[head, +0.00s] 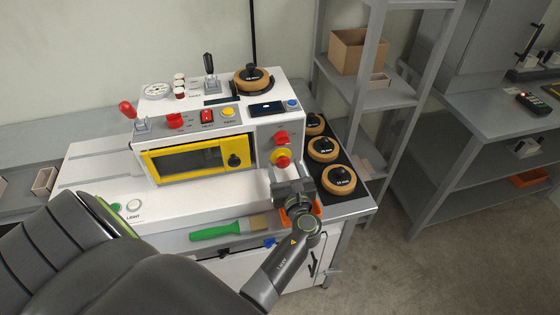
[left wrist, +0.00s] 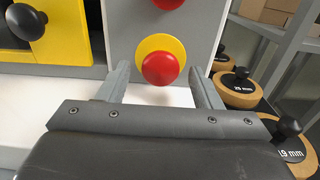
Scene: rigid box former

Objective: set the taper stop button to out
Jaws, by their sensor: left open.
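A red mushroom button on a round yellow plate (head: 281,158) is on the right part of the white machine's front (head: 262,136). I take it as the taper stop button; I can read no label on it. In the left wrist view the button (left wrist: 164,67) faces me nearly head-on, so I cannot tell whether it is pressed in or out. My left gripper (head: 291,178) is open and empty just in front of and below it. In the left wrist view its two fingers (left wrist: 158,78) stand apart, one on each side below the button. My right gripper is not in view.
Another red knob (head: 281,138) sits just above the button. A yellow-framed window (head: 167,167) is to the left. Round wooden-rimmed weights (head: 322,149) stand on the right. A green-handled brush (head: 216,232) lies in front. A grey shelf rack (head: 388,98) stands further right.

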